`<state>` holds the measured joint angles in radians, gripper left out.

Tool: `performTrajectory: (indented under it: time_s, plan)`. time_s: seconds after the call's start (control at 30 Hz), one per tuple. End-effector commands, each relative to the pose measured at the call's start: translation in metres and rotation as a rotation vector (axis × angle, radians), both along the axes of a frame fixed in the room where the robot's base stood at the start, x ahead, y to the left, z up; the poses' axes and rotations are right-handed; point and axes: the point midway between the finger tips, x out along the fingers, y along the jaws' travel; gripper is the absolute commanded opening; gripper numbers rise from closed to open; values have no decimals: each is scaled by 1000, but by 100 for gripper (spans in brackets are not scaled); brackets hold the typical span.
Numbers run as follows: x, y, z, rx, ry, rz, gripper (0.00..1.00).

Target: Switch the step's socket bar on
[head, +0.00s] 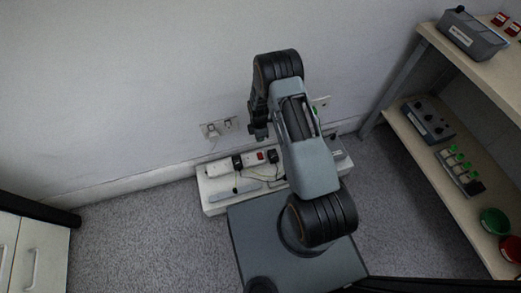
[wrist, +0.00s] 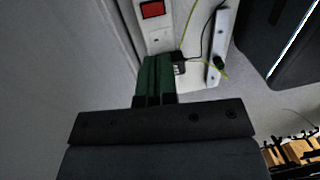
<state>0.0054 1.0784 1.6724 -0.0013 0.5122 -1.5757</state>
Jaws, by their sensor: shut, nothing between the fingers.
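The socket bar (head: 222,167) is white and lies along the back of the low white step (head: 215,207), by the wall. Black plugs (head: 272,156) sit in it, and its red rocker switch (head: 261,156) shows between them. In the wrist view the red switch (wrist: 152,9) is at the top, on the white bar (wrist: 160,38). My gripper (wrist: 157,59) is shut and empty, its green fingertips over the bar below the switch in the picture. A black plug (wrist: 180,64) is just right of the fingertips. I cannot tell whether the fingers touch the bar, nor the switch's position.
A wall socket (head: 220,127) with switches is above the step. A grey strip (wrist: 221,45) with a green-yellow lead lies beside the bar. Shelves (head: 440,170) with boxes and bowls stand at right, a white cabinet (head: 30,250) at left.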

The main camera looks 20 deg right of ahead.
Motion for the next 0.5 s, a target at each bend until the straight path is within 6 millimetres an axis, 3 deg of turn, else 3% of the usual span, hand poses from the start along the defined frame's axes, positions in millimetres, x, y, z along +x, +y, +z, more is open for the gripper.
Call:
performTrajectory:
  time_s: [0.5]
  plan:
    - [-11,0,-90,0,2,0,0]
